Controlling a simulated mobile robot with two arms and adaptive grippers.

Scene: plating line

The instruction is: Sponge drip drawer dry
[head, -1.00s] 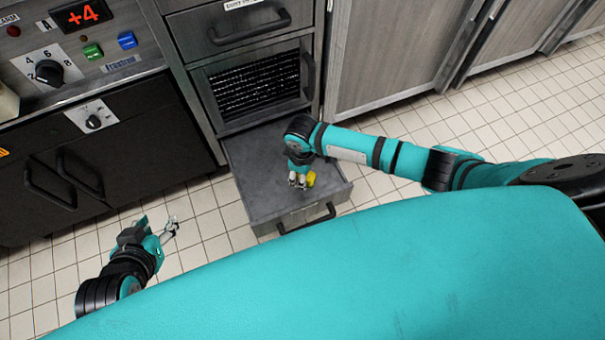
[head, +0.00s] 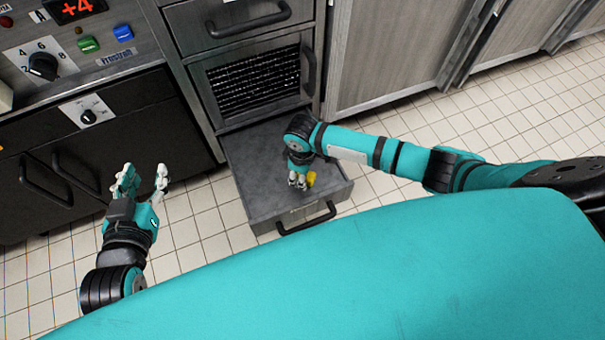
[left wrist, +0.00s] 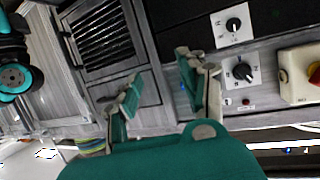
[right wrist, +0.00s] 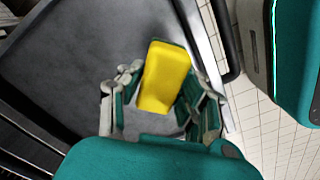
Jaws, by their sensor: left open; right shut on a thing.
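The drip drawer (head: 262,167) is pulled open at the bottom of the cabinet, its grey inside showing. It also fills much of the right wrist view (right wrist: 75,60). My right gripper (head: 299,182) is inside the drawer, near its front right part, shut on the yellow sponge (right wrist: 165,78). I cannot tell whether the sponge presses on the drawer floor. My left gripper (head: 144,180) is open and empty, above the floor to the left of the drawer.
A vented panel (head: 253,88) and a closed drawer sit above the open one. A black-fronted unit (head: 90,160) with knobs and buttons stands at the left. Grey cabinet doors (head: 400,50) are at the right. Tiled floor (head: 470,130) lies bare in front of them.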

